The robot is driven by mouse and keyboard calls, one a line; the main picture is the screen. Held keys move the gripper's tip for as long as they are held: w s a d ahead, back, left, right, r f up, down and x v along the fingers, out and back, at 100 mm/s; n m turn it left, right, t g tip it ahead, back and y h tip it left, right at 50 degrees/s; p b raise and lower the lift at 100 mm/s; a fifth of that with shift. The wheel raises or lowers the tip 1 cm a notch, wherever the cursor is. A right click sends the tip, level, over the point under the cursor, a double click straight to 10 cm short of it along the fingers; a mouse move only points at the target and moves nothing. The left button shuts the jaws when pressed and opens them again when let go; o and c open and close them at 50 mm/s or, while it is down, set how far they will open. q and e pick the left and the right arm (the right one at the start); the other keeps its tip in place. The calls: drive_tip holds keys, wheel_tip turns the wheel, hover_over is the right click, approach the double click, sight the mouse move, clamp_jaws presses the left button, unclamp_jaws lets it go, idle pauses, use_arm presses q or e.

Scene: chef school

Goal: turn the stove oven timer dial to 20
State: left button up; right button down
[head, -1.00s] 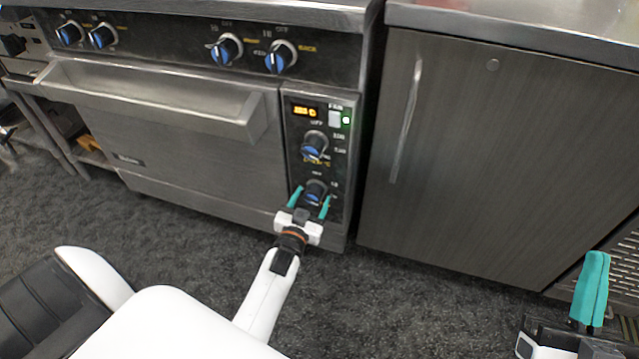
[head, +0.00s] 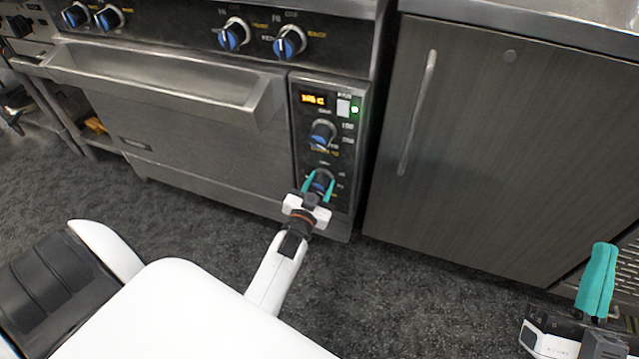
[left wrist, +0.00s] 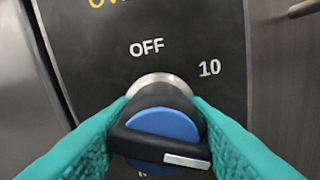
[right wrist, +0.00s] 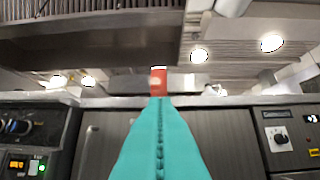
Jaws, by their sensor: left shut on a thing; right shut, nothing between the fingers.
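The timer dial (head: 321,181) is the lower knob on the oven's control panel. In the left wrist view it is a black knob with a blue face (left wrist: 165,124) and a white pointer line at its lower right. "OFF" is printed above it and "10" at its upper right; a 20 mark is not visible. My left gripper (head: 318,187) is shut on this dial, with a teal finger on each side. It also shows in the left wrist view (left wrist: 158,140). My right gripper (head: 597,280) is shut and empty at the lower right, away from the oven.
Above the timer dial is another blue-faced knob (head: 322,134), with an orange display (head: 313,99) and a green light higher up. The oven door handle (head: 150,85) juts out to the left. A dark cabinet (head: 490,150) stands close on the right. Open carpet lies below.

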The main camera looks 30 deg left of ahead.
use_arm(q)
drive_tip(key=shift+m, duration=0.4)
use_arm(e)
drive_tip(key=shift+w+f+g, duration=0.35)
drive_tip(key=shift+f+g, duration=0.1)
drive_tip(key=shift+g, duration=0.05)
use_arm(q)
drive_tip(key=o, duration=1)
drive_tip(key=shift+c, duration=0.2)
drive_tip(key=shift+s, duration=0.1)
